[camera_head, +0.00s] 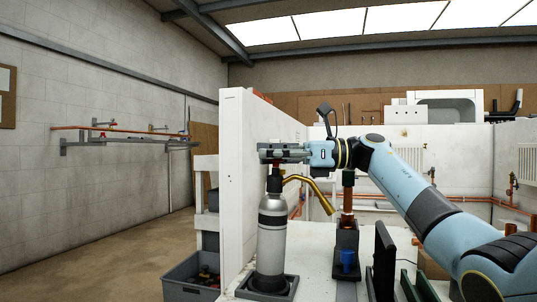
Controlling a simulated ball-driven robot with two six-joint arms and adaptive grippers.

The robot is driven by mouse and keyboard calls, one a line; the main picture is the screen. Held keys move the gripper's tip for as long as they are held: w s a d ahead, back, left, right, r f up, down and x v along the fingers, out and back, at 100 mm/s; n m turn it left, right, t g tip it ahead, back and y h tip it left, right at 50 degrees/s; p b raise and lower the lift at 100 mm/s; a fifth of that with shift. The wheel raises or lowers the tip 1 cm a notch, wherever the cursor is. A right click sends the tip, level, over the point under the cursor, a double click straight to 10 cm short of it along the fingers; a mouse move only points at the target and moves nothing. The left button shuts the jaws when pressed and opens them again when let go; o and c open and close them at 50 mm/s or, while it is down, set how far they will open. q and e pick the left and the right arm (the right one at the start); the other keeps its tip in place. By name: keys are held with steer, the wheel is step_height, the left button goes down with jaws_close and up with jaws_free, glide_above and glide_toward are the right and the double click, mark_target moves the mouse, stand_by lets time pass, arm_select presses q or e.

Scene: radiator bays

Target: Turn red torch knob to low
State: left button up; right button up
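The torch (272,232) is a grey cylinder with black bands and a curved brass nozzle (318,195) that points down to the right. It stands upright in a dark square base at the front of the white bench. A small bit of red, which looks like the torch knob (277,169), shows at the torch top, mostly hidden by my gripper. My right gripper (270,152) comes in from the right and lies level right over the torch top, at the knob. I cannot tell whether its fingers touch or grip the knob. My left gripper is not in view.
A white upright panel (235,190) stands close on the left of the torch. A grey crate (188,284) sits low left.

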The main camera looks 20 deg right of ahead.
steer(key=o, duration=0.7)
steer(key=shift+f, duration=0.1)
steer(key=shift+c, duration=0.2)
steer(key=v, duration=1.2)
